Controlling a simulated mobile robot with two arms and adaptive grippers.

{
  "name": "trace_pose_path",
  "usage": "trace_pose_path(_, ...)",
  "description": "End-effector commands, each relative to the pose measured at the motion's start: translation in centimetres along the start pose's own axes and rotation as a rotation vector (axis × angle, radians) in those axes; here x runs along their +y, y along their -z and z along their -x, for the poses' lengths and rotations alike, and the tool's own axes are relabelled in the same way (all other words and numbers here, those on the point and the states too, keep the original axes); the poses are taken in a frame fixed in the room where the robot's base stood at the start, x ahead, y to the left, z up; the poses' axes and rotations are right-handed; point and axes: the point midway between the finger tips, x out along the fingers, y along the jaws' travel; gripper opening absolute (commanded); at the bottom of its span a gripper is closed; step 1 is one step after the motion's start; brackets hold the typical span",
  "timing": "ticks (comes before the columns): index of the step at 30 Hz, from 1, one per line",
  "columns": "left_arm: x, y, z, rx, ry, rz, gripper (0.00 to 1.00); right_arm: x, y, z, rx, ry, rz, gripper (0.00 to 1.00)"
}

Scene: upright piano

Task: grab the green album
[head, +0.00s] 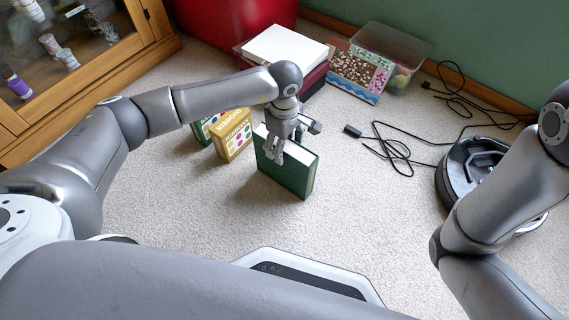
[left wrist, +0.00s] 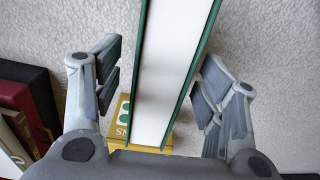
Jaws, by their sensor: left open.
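The green album (head: 287,172) stands upright on the carpet in the head view, a thick dark green book with white page edges. My left gripper (head: 277,150) is over its top edge. In the left wrist view the album (left wrist: 172,70) runs between the two fingers of my left gripper (left wrist: 160,90). The fingers are open, one on each side, with a gap on the left; the right finger is close to the cover. My right arm shows at the right of the head view, but its gripper is out of frame.
A yellow box (head: 233,137) stands left of the album, with another green box (head: 206,125) behind it. A stack with a white top (head: 283,47), a clear bin (head: 392,50), black cables (head: 400,150) and a robot vacuum (head: 462,170) lie around. Carpet in front is clear.

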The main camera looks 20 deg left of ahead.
Motion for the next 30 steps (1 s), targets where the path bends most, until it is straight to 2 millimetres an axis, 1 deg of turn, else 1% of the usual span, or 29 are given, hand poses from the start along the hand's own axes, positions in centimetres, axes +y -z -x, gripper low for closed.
trace_pose_path(1,0.00,-0.02,0.01,0.000,0.000,0.000,0.65,0.00,-0.01,-0.01,0.000,0.000,0.000,0.00)
trace_pose_path(2,-0.01,-0.02,0.01,0.000,0.000,0.000,0.61,0.00,-0.01,-0.01,0.000,0.000,0.000,0.00)
trace_pose_path(16,-0.01,-0.03,0.00,0.000,0.000,0.000,0.01,-0.02,0.02,-0.01,0.001,0.001,0.000,0.00)
trace_pose_path(30,0.11,-0.04,0.20,-0.001,-0.003,-0.001,0.00,-0.01,-0.01,-0.04,0.000,0.001,0.000,0.00)
